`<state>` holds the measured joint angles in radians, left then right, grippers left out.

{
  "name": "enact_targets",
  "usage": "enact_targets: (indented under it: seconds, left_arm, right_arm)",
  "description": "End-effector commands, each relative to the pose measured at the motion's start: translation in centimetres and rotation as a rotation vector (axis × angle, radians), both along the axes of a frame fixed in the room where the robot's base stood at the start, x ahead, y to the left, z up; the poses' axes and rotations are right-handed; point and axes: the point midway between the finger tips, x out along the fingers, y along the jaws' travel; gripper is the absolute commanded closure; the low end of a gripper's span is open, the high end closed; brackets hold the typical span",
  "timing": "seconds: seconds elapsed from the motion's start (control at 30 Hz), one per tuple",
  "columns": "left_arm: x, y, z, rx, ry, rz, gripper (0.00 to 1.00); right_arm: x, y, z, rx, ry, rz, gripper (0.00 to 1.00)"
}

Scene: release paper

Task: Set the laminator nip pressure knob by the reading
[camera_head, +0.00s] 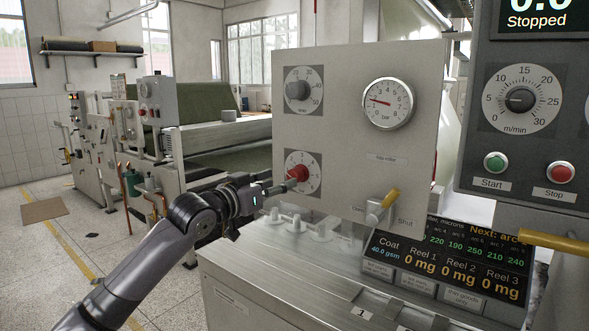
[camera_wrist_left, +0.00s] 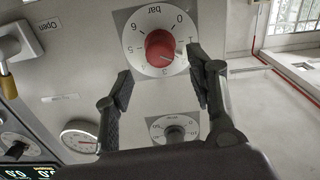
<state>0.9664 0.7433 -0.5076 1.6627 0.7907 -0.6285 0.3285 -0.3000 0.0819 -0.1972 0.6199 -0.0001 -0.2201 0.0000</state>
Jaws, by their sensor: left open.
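The red knob (camera_head: 299,172) sits on a white dial on the lower left of the grey panel (camera_head: 350,150); its scale reads bar in the left wrist view (camera_wrist_left: 160,47). My left gripper (camera_head: 281,187) is at the red knob in the head view. In the left wrist view its two fingers (camera_wrist_left: 159,66) are apart, with the knob between and just beyond their tips; I cannot tell whether either touches it. The round bar gauge (camera_head: 388,103) is at the panel's upper right, its needle pointing left near the low numbers. My right gripper is not in view.
A yellow-handled valve (camera_head: 383,206) marked Shut is at the panel's lower right. A speed dial (camera_head: 519,99), green Start button (camera_head: 496,162) and red Stop button (camera_head: 561,172) are on the right console, with a display (camera_head: 445,270) below.

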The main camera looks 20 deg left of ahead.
Motion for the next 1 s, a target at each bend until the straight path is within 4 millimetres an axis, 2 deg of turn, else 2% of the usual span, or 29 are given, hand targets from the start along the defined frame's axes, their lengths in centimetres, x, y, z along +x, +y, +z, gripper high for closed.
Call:
enact_targets:
  seconds: [0.03, 0.2, 0.4, 0.83, 1.0]
  left_arm:
    - [1.1, -0.5, 0.4, -0.003, 0.001, 0.0, 0.49]
    - [4.0, -1.5, 0.3, -0.001, 0.001, 0.001, 0.49]
    - [6.1, -2.3, 0.1, -0.002, 0.002, -0.001, 0.49]
    - [6.9, -2.5, 0.0, 0.001, 0.0, 0.0, 0.49]
    - [6.9, -2.5, 0.0, 0.001, 0.0, 0.0, 0.6]
  right_arm:
    - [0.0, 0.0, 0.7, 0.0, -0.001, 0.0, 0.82]
    - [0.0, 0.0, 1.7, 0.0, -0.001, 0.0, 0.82]
    - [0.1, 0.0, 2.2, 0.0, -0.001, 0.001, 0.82]
    - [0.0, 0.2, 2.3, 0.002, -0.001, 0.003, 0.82]
    - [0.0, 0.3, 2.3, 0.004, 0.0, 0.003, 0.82]
